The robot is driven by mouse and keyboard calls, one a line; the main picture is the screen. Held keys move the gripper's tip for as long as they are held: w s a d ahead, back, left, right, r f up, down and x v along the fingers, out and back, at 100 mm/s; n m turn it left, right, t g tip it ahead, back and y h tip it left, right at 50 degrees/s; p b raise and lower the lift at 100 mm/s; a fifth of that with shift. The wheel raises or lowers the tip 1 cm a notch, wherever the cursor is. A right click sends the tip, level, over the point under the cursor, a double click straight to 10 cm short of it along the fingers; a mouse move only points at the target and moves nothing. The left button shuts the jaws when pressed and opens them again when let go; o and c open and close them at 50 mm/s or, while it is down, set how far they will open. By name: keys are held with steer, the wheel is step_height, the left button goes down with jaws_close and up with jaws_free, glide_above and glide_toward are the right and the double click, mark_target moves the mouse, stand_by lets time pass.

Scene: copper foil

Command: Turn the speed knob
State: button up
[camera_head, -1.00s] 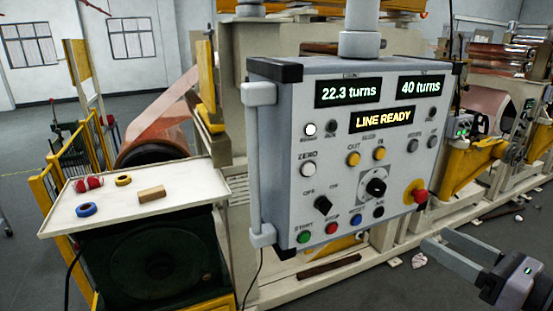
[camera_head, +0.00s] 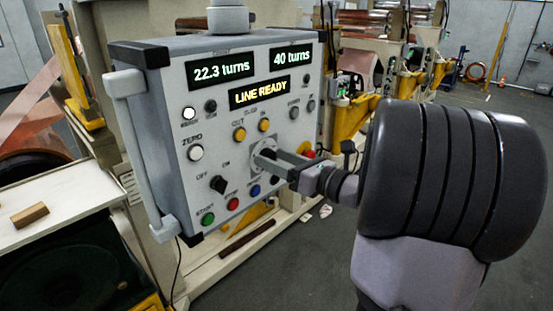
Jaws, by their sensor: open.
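The grey control panel (camera_head: 165,112) hangs at the left of centre and shows "22.3 turns", "40 turns" and "LINE READY". The speed knob is the black knob on a round pale dial (camera_head: 264,152) at the panel's lower right. My gripper (camera_head: 268,161) is at this dial, its two grey fingers pointing at it from the right. The fingers are open and largely cover the knob. I cannot tell whether they touch it. A black off/on switch (camera_head: 218,184) sits to the left of the dial.
The red emergency button (camera_head: 308,154) is close behind my fingers. Red (camera_head: 232,203), green (camera_head: 207,218) and blue (camera_head: 254,190) buttons line the panel's lower edge. A tray table (camera_head: 80,196) with a wooden block (camera_head: 29,215) stands at the left. Grey floor is free at the lower right.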

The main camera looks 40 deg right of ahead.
jaws_close()
steer(key=shift+n+b, duration=0.4)
steer(key=shift+b, duration=0.05)
steer(key=n+b, duration=0.6)
steer(key=b, duration=0.1)
steer(key=n+h+b, duration=0.1)
steer(key=n+b, duration=0.5)
steer(key=b, duration=0.2)
steer(key=shift+a+g, duration=0.2)
steer(key=shift+g, duration=0.1)
steer(key=shift+b, duration=0.4)
